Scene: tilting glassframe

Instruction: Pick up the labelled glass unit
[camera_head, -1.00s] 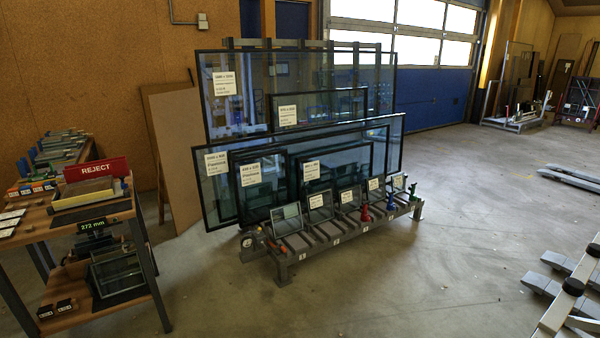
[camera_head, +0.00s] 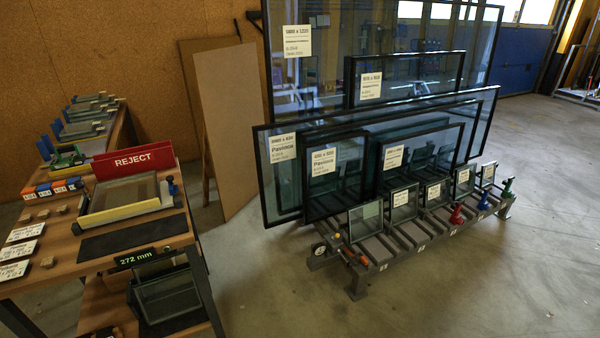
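Several labelled glass units lean on a grey rack (camera_head: 385,255) right of centre; I cannot tell which one is meant. Large dark-framed panes with white labels stand behind, including a tall one (camera_head: 340,75), a medium one (camera_head: 420,80) and a wide front one (camera_head: 285,185). Along the rack's front edge stands a row of small glass units. The leftmost (camera_head: 366,216) shows no readable label; the second (camera_head: 403,212) and third (camera_head: 436,197) carry white labels. My gripper is not in view.
A wooden table with a red REJECT sign (camera_head: 133,160), a yellow-edged tray (camera_head: 128,208) and a 272 mm display (camera_head: 135,257) stands at the left. Red (camera_head: 457,214) and blue (camera_head: 484,201) objects sit on the rack. Floor (camera_head: 530,270) at the right is clear.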

